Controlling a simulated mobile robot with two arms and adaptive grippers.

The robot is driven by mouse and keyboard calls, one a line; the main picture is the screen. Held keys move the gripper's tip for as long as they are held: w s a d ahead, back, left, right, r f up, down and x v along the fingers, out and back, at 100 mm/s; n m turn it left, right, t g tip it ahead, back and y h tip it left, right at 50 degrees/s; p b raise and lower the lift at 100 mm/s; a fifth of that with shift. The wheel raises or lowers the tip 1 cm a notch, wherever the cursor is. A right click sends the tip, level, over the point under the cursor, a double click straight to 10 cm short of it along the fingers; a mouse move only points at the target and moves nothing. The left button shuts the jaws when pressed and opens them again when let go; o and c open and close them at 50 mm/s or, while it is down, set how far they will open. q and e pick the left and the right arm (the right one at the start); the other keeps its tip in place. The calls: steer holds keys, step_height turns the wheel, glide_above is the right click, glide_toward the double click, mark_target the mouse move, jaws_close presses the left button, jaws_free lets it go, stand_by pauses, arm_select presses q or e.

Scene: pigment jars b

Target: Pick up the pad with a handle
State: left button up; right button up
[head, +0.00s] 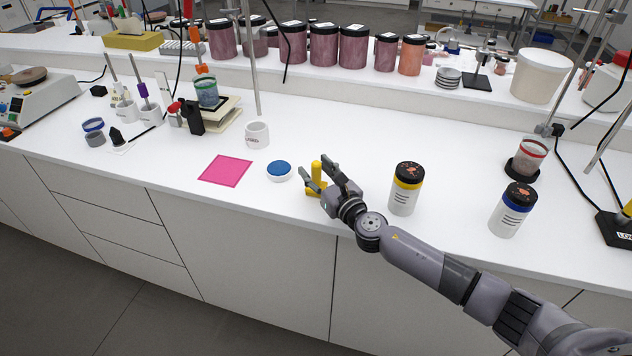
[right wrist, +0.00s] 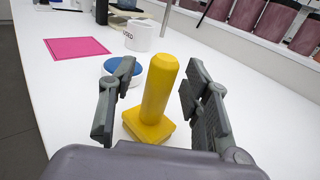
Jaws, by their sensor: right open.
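The pad with a handle is yellow, with a square base and an upright rounded handle. It stands on the white bench in the head view (head: 317,172), partly hidden by my right gripper (head: 324,180). In the right wrist view the pad (right wrist: 156,95) stands between the two fingers of my right gripper (right wrist: 160,92). The fingers are open, one on each side of the handle, with a gap on both sides. My left gripper is not in view.
A yellow-banded jar (head: 405,189) and a blue-banded jar (head: 512,210) stand to the right. A white cup (head: 257,135) is behind. The bench's front edge is close.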

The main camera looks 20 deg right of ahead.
steer(key=shift+w, duration=0.1)
steer(key=shift+c, duration=0.5)
jaws_close()
